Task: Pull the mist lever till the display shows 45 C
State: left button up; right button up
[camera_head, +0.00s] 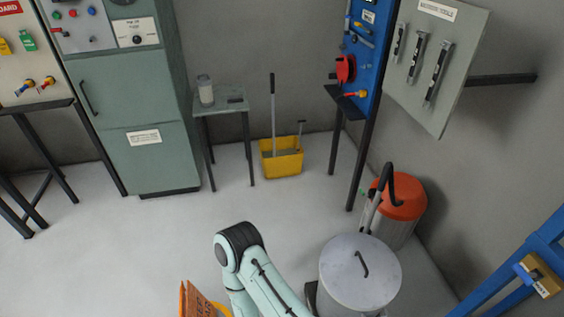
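I cannot make out a mist lever or a temperature display in this view. A green-grey control cabinet (135,110) stands at the upper left, with small buttons and a white labelled plate (136,32) near its top. Its upper part is cut off by the frame. One of my arms shows its pale green links and a dark joint at the bottom middle. Neither of my grippers is in view.
A small table (220,103) holds a jar (205,90). A yellow bucket (281,160) stands by the wall. A lidded metal drum (360,280) and an orange-topped canister (402,198) stand at right. A blue tool board (362,45) and grey panel (425,75) are above. The middle floor is clear.

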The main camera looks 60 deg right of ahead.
aim_at(530, 278)
jog(key=z, duration=4.05)
